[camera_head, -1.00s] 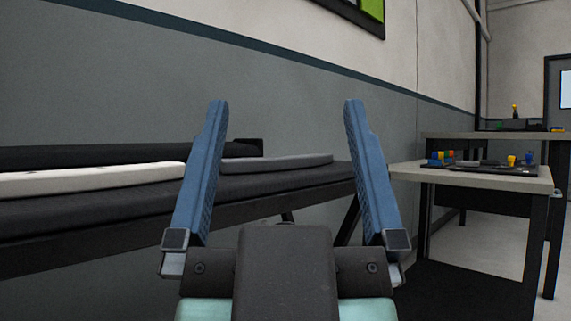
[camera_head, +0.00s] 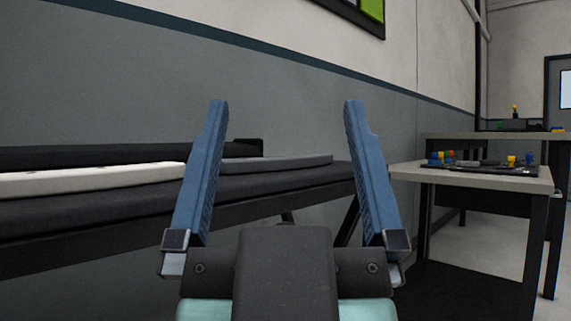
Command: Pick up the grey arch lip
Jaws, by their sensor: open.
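A flat grey piece (camera_head: 275,163), which looks like the grey arch lip, lies on the dark padded table (camera_head: 100,207). Its left end is hidden behind my gripper's left finger. My gripper (camera_head: 287,110) is open and empty, with its two blue fingers wide apart and pointing up in the picture. The grey piece shows in the gap between the fingers, beyond them. The fingers do not visibly touch it; the exact distance cannot be told.
A long white piece (camera_head: 90,180) and a black piece (camera_head: 90,155) lie on the table to the left. A bench (camera_head: 475,177) with small coloured items stands at right, another behind it. A wall (camera_head: 300,100) runs behind the padded table.

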